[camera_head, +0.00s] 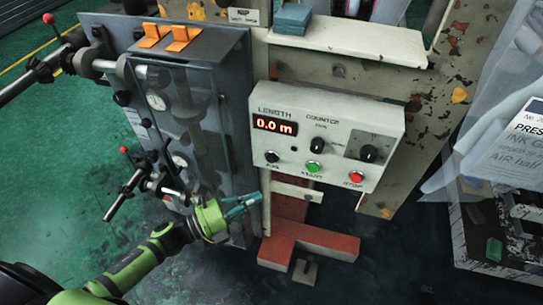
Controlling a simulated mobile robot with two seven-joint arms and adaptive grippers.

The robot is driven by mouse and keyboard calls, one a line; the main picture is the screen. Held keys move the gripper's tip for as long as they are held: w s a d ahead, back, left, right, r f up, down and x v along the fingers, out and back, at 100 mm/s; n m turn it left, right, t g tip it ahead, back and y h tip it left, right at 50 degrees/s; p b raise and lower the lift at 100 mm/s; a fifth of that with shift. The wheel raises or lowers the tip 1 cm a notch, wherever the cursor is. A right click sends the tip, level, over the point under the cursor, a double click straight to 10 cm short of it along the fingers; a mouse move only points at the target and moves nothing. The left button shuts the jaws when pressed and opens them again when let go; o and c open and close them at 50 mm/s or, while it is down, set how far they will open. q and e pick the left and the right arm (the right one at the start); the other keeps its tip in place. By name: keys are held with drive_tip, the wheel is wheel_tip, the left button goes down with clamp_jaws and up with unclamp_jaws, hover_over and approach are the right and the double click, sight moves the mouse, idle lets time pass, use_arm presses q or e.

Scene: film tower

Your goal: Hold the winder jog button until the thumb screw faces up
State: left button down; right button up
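The white counter box (325,135) is on the machine column, with a red "0.0 m" display (274,126). A black button (271,157) sits at its lower left; its small label seems to read "JOG". A green button (313,166) and a red button (356,177) are to its right. My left gripper (258,198) is below the black button and apart from it. Its teal fingers run close together toward the tips, with nothing seen between them. My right gripper is out of view. I cannot make out the thumb screw or which way it faces.
Red-knobbed levers (125,150) stick out near my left arm. A red foot (310,238) is below the box. A printed sheet (515,145) hangs at right.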

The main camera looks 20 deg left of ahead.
sight(271, 158)
use_arm(q)
drive_tip(key=w+b, duration=0.3)
drive_tip(key=w, duration=0.6)
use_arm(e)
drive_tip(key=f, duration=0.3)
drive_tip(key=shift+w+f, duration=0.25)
use_arm(q)
drive_tip(key=shift+d, duration=0.1)
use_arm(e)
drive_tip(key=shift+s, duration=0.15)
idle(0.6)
use_arm(q)
drive_tip(key=shift+f, duration=0.1)
drive_tip(key=shift+w+b, duration=0.4)
drive_tip(key=shift+b, duration=0.2)
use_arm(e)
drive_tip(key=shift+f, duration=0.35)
use_arm(q)
drive_tip(key=shift+w, duration=0.15)
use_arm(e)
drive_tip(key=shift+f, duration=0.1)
